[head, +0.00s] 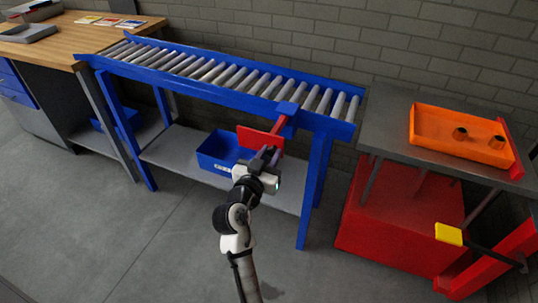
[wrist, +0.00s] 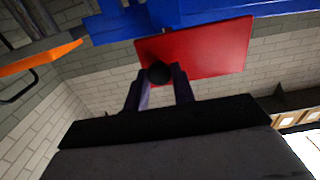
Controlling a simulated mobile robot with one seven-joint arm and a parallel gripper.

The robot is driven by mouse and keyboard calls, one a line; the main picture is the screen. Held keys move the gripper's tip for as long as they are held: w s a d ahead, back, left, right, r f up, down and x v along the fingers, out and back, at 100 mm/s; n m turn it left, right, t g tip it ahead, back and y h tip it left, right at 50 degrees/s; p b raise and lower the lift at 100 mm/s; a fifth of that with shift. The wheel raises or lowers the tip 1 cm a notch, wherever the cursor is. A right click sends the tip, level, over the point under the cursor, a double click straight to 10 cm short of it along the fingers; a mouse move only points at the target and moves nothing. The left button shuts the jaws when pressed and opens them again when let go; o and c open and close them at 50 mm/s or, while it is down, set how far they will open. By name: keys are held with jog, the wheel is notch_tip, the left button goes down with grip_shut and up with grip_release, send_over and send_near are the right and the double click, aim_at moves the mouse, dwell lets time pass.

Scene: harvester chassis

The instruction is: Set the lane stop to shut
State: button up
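The lane stop is a red plate (head: 259,139) with a blue bracket (head: 286,108) at the front side rail of the roller conveyor. In the wrist view the red plate (wrist: 212,50) fills the upper middle, below a blue beam (wrist: 200,12). A round black knob (wrist: 159,73) stands out from the plate. My gripper (head: 268,156) is just in front of the plate. In the wrist view its two dark fingers (wrist: 160,80) lie close on both sides of the knob, with no clear gap seen. The head view hides the knob behind my gripper.
The blue conveyor with grey rollers (head: 222,73) runs along the brick wall. A blue bin (head: 215,150) sits on the shelf below. To the right, an orange tray (head: 440,128) rests on a grey table (head: 385,120). The grey floor in front is open.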

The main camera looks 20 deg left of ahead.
grip_shut()
jog(key=w+b, duration=0.2)
jog(key=w, duration=0.8)
jog(key=shift+w+d+b, duration=0.2)
jog(key=shift+w+b, duration=0.05)
jog(key=shift+b, duration=0.15)
jog(key=o, duration=0.8)
grip_release()
jog(key=shift+s, duration=0.1)
jog(key=s+b, duration=0.1)
jog(key=s, duration=0.8)
jog(key=s+b, duration=0.1)
jog(key=s, duration=0.3)
jog(key=shift+s+a+b, duration=0.25)
jog(key=shift+s+b, duration=0.05)
jog(key=shift+s, duration=0.05)
